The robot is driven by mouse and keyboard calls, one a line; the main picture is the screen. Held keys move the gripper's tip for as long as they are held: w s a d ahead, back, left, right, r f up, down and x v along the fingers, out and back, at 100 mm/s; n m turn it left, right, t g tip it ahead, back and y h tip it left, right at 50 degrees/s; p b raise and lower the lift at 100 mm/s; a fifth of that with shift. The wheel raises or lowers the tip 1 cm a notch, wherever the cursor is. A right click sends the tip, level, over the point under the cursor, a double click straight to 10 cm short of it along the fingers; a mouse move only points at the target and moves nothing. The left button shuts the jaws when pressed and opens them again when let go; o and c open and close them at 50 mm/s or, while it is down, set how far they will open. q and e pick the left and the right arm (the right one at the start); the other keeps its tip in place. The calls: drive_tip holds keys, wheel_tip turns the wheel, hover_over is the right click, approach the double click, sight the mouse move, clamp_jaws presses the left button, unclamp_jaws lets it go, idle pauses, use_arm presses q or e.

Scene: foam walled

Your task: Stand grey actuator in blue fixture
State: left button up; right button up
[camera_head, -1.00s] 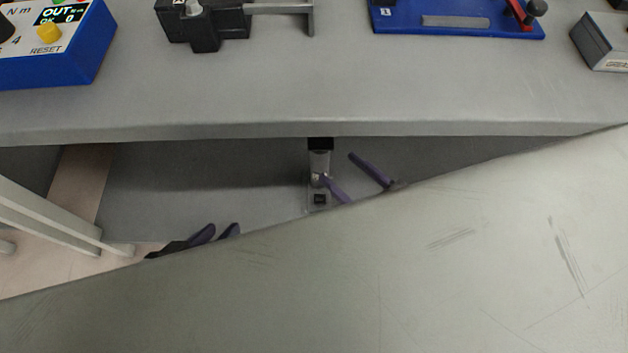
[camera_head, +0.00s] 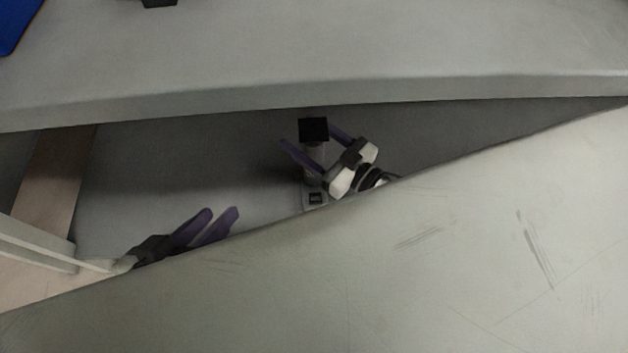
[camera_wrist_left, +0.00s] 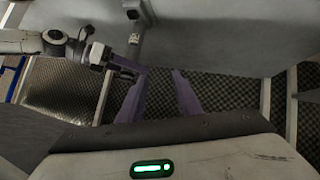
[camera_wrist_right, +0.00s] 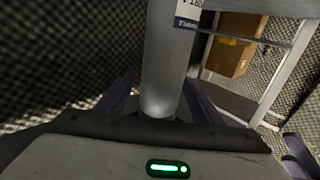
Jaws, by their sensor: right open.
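A grey cylinder (camera_head: 314,172) with a black square end, probably the grey actuator, shows upright below the bench edge in the head view. What bears it is hidden. In the right wrist view the labelled grey cylinder (camera_wrist_right: 165,60) lies between my right gripper's fingers. My right gripper (camera_head: 308,135) is open, one finger to each side of the cylinder; contact cannot be told. My left gripper (camera_head: 222,212) is open and empty, to the left and lower; its spread fingers show in the left wrist view (camera_wrist_left: 160,85). The blue fixture is not identifiable in the current views.
The grey bench (camera_head: 330,55) crosses the top, its front edge above my grippers. A blue box (camera_head: 15,22) is cut off at upper left. A scratched grey surface fills the lower right and hides my arms. A shelf with a cardboard box (camera_wrist_right: 237,45) stands to the right.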

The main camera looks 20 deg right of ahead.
drive_tip(key=shift+x, duration=0.8)
drive_tip(key=shift+f, duration=0.1)
clamp_jaws()
